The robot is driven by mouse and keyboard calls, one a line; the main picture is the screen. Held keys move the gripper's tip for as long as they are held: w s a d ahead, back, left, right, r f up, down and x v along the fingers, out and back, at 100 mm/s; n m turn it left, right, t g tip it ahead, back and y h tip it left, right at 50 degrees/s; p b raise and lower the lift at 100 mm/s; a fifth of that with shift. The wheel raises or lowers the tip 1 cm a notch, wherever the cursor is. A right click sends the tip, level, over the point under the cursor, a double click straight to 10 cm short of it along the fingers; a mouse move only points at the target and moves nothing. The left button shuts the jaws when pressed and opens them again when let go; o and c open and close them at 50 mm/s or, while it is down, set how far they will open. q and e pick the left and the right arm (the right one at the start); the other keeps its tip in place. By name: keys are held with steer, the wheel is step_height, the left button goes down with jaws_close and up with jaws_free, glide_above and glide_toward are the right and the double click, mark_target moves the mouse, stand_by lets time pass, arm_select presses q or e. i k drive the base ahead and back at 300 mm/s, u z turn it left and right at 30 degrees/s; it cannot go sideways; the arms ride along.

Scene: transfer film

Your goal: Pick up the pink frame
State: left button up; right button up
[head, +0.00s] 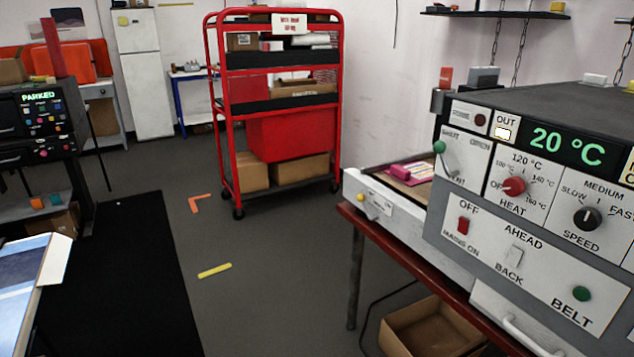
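A pink item (400,171) lies on the feed end of the white machine (566,190) at the right, near the wall. I cannot tell for sure that it is the frame; it is small and partly overlapped by the machine's front edge. Brown and reddish flat material lies beside it on the same surface. The machine's panel reads 20 °C and has knobs, a red switch and a green belt button. Neither of my grippers is in view.
A red shelf cart (239,150) with boxes stands at the back middle. The machine sits on a red-edged table (395,243); an open cardboard box (435,325) is below. A black mat (125,270) and a dark machine (40,125) are at left. The middle floor is mostly clear.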

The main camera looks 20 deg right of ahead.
mark_target(414, 173)
steer(key=u, duration=0.45)
steer(key=i, duration=2.5)
steer(key=z, duration=0.55)
steer(key=i, duration=2.4)
steer(key=z, duration=0.9)
steer(key=i, duration=1.7)
steer(key=z, duration=2.55)
steer(key=i, duration=1.25)
steer(key=z, duration=0.8)
